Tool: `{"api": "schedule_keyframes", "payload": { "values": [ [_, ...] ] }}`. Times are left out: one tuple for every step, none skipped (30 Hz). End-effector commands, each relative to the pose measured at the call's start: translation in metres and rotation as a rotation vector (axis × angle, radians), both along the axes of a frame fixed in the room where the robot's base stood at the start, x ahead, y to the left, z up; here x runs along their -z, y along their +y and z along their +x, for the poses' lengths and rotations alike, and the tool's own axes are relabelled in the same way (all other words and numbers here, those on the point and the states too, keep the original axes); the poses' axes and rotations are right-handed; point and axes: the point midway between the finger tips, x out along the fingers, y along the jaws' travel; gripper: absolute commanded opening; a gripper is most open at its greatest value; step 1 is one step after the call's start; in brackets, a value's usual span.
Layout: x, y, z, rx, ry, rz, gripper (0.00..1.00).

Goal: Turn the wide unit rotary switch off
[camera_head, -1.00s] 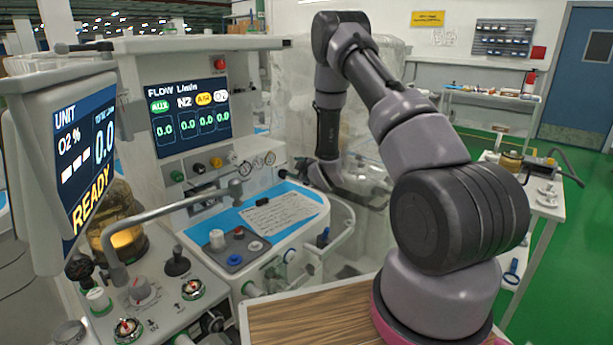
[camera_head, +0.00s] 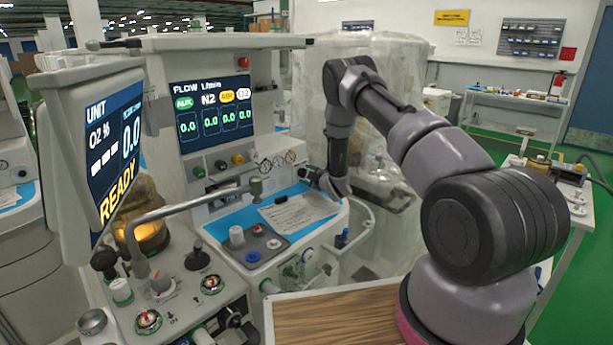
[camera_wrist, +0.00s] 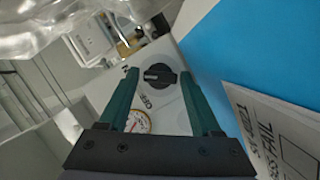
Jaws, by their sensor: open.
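A black rotary switch (camera_wrist: 158,76) sits on a white panel in the wrist view, its handle bar lying roughly across the picture. My gripper (camera_wrist: 159,78) is open, with one green finger on each side of the switch in the picture. The gap is empty; I cannot tell how far the fingertips are from the switch. In the head view my gripper (camera_head: 308,177) is small, over the blue worktop of the machine with the flow screen; the switch cannot be made out there.
A round gauge (camera_wrist: 136,121) is below the switch in the wrist view. A blue worktop (camera_wrist: 255,45) with a printed sheet (camera_wrist: 275,130) lies to the right. Clear plastic sheeting (camera_head: 390,75) hangs behind.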

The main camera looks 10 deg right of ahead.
Motion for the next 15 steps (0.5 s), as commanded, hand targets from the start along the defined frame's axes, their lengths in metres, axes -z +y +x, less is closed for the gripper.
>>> {"api": "schedule_keyframes", "payload": {
  "values": [
    [0.0006, 0.0007, 0.0022, -0.001, 0.000, 0.000, 0.65],
    [0.0008, 0.0009, 0.0030, 0.000, 0.000, 0.000, 0.65],
    [0.0010, 0.0010, 0.0035, 0.000, 0.000, 0.000, 0.65],
    [0.0012, 0.0010, 0.0037, 0.000, 0.000, 0.000, 0.65],
    [0.0011, 0.0011, 0.0038, 0.000, 0.000, 0.000, 0.65],
    [0.0011, 0.0010, 0.0037, 0.000, 0.000, 0.000, 0.65],
    [0.0011, 0.0010, 0.0037, 0.000, 0.000, 0.000, 0.65],
    [0.0010, 0.0010, 0.0036, 0.000, 0.000, 0.000, 0.65],
    [0.0010, 0.0010, 0.0037, 0.000, 0.000, 0.000, 0.65],
    [0.0010, 0.0010, 0.0037, 0.000, 0.000, 0.000, 0.61],
    [0.0009, 0.0009, 0.0036, 0.000, 0.000, 0.000, 0.50],
    [0.0009, 0.0009, 0.0036, 0.000, 0.000, 0.000, 0.34],
    [0.0009, 0.0010, 0.0036, 0.000, 0.000, 0.000, 0.23],
    [0.0009, 0.0010, 0.0036, 0.000, 0.000, 0.000, 0.11],
    [0.0008, 0.0010, 0.0036, 0.000, 0.000, 0.000, 0.00]
  ]
}}
